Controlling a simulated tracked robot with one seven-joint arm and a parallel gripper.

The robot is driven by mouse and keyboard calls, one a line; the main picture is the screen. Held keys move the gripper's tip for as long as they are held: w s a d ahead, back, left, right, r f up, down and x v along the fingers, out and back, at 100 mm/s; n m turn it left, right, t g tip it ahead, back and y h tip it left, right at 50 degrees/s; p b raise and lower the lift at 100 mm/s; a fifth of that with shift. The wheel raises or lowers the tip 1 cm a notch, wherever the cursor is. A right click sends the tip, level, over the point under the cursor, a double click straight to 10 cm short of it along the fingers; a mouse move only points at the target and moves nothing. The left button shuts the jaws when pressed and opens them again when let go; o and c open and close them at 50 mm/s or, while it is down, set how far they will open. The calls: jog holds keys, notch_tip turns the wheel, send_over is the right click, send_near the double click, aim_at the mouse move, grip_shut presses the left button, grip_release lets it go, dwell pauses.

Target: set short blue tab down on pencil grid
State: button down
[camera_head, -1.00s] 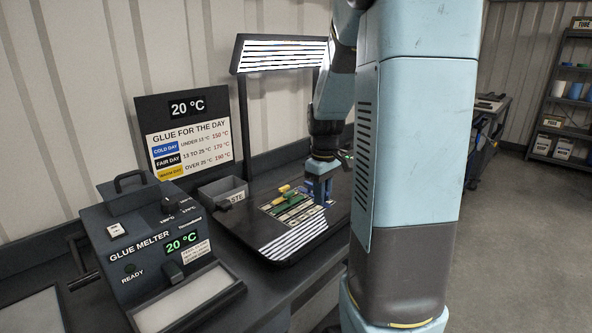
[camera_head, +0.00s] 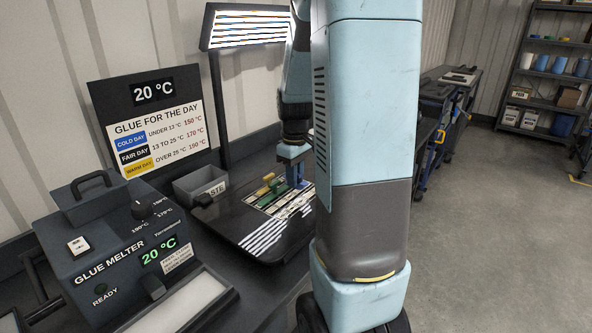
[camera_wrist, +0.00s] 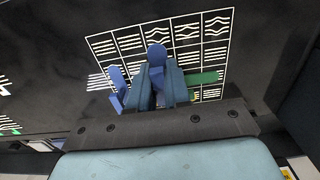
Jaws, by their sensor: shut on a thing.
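My gripper (camera_head: 293,160) is low over the dark worktop. In the wrist view my gripper (camera_wrist: 160,75) is shut on a blue tab (camera_wrist: 157,55), whose rounded end sticks out past the fingers. The tab lies over the pencil grid (camera_wrist: 215,22), a set of white-lined cells with wavy and straight marks. I cannot tell whether the tab touches the grid. A second blue tab (camera_wrist: 117,79) lies left of the fingers. A green tab (camera_wrist: 203,77) lies to their right. In the head view, the grid (camera_head: 290,208) is partly hidden by my arm.
A grey waste bin (camera_head: 203,184) stands left of the grid, beside yellow and green tabs (camera_head: 263,190). The glue melter (camera_head: 120,250) is at front left, showing 20 °C. A striped lamp (camera_head: 250,28) rises behind. Bright stripes show on the board's front part.

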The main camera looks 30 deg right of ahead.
jog(key=shift+f, duration=1.75)
jog(key=shift+s, duration=0.2)
jog(key=shift+f, duration=0.45)
jog(key=c, duration=1)
grip_release()
notch_tip(320, 180, up, 14)
jog(key=shift+f, duration=0.15)
jog(key=shift+a, duration=0.1)
